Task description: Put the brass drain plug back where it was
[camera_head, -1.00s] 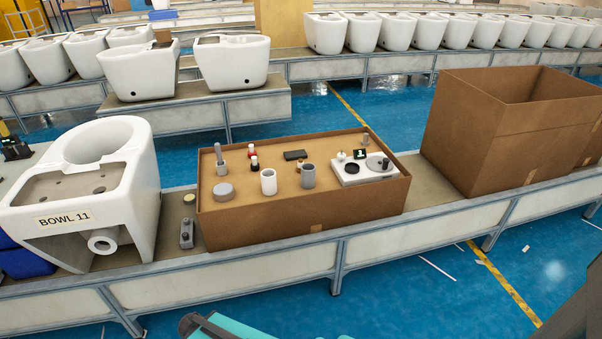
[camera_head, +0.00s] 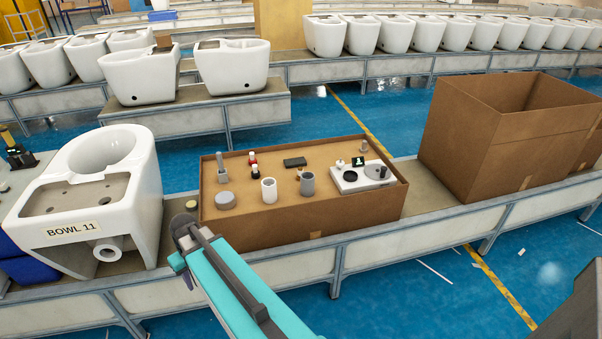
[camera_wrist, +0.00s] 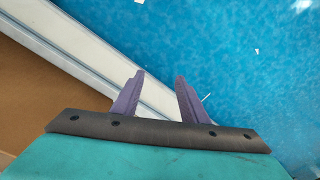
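No part is plainly marked as the brass drain plug. A small round brass-coloured piece (camera_head: 191,205) sits on the conveyor between the bowl and the shallow box. A small brownish piece (camera_head: 299,173) stands in the box behind the grey cup; I cannot tell its material. My gripper (camera_head: 181,270) is at the near conveyor edge, in front of the gap between bowl and box. In the wrist view my gripper (camera_wrist: 159,77) has its purple fingers apart with nothing between them, above the conveyor's edge and blue floor. My arm hides part of the gap.
The white toilet bowl labelled BOWL 11 (camera_head: 142,205) stands left. The shallow cardboard box (camera_head: 345,222) holds a white cup (camera_head: 269,190), a grey cup (camera_head: 307,184), a scale (camera_head: 350,186) and several small parts. A tall open carton (camera_head: 470,150) stands right; bare belt lies between.

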